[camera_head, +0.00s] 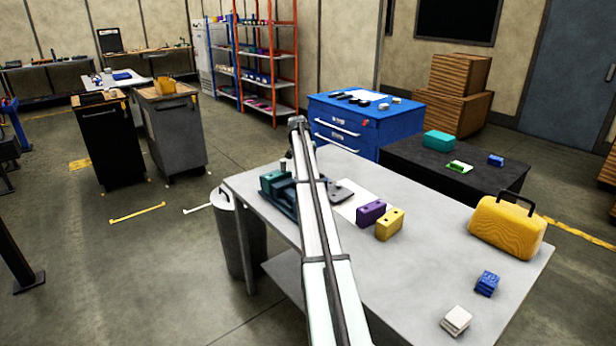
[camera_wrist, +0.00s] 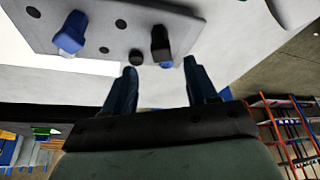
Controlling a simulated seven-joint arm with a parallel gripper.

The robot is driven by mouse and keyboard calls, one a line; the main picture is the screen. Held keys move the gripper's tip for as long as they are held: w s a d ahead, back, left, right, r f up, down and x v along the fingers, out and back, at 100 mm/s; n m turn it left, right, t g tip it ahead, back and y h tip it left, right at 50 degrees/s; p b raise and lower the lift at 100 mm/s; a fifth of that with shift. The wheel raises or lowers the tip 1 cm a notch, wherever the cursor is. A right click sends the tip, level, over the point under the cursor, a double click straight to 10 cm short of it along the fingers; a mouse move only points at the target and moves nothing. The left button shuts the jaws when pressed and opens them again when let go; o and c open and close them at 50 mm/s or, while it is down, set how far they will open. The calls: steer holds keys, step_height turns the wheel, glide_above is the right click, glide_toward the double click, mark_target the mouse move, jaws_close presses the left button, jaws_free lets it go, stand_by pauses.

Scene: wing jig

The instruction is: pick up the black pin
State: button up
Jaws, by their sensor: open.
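The black pin (camera_wrist: 160,40) stands on a grey plate (camera_wrist: 110,30) with dark holes, at the upper middle of the wrist view. Its end nearest my gripper looks bluish. A blue pin (camera_wrist: 70,33) stands on the same plate to the left. A short dark round piece (camera_wrist: 137,57) lies just left of the black pin. My gripper (camera_wrist: 159,65) is open and empty, its two dark blue fingers apart, with the black pin in line with the gap between them. In the head view the grey plate (camera_head: 345,188) is partly visible beside my arm, which hides the pin.
On the grey table (camera_head: 420,255) are a teal vise (camera_head: 275,181), purple block (camera_head: 371,213), yellow block (camera_head: 389,224), yellow case (camera_head: 507,226), blue block (camera_head: 487,284) and white block (camera_head: 456,320). The table's middle right is clear.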

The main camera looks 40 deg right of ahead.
steer(key=shift+x, duration=2.85)
steer(key=shift+w+a, duration=0.1)
steer(key=shift+a, duration=0.05)
steer(key=c, duration=1.1)
steer(key=shift+o, duration=0.2)
steer(key=shift+r, duration=0.1)
step_height(320, 180, up, 10)
steer(key=shift+f, duration=0.1)
